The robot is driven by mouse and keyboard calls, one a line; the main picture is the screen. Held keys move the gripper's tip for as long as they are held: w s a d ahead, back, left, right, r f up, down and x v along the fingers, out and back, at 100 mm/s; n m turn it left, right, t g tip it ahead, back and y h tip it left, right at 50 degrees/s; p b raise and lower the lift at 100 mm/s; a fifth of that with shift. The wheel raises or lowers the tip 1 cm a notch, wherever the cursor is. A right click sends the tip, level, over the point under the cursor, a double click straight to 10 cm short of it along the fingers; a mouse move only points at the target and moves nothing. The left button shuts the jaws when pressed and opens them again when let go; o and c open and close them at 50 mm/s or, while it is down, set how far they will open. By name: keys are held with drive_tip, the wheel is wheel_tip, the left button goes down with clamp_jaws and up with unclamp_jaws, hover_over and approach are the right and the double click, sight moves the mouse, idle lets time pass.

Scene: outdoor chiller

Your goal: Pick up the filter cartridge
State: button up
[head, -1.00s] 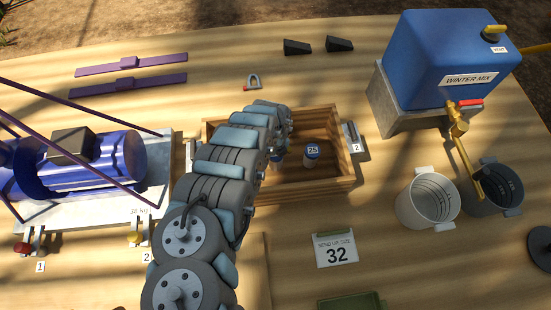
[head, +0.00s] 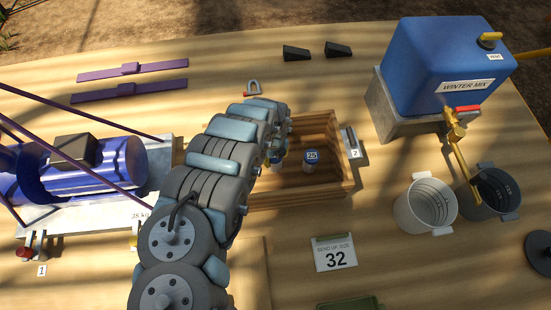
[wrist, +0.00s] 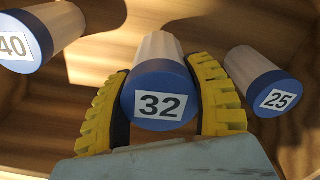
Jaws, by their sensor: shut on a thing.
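The filter cartridge (wrist: 160,82) labelled 32 has a white body and a blue cap. In the wrist view it stands between the two yellow ribbed fingers of my gripper (wrist: 161,72), which press on its sides. The fingers are shut on it. It is still within the wooden crate (head: 338,165); whether its base touches the floor is hidden. The cartridge labelled 25 (wrist: 262,85) stands to the right, also seen in the head view (head: 311,161). The cartridge labelled 40 (wrist: 42,35) is at the left. My arm hides most of the gripper in the head view.
A card (head: 335,254) in front of the crate reads 32. A white bucket (head: 425,205) and a dark bucket (head: 490,192) stand right, below the blue tank (head: 445,65).

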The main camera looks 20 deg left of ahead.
drive_tip(key=s+a+r+p, duration=0.2)
drive_tip(key=s+r+p, duration=0.2)
drive_tip(key=s, duration=0.2)
drive_tip(key=s+a+r+p, duration=0.3)
drive_tip(key=s+r+p, duration=0.2)
drive_tip(key=s, duration=0.1)
drive_tip(key=shift+s+a, duration=0.25)
drive_tip(key=shift+a, duration=0.05)
drive_tip(key=shift+w, duration=0.1)
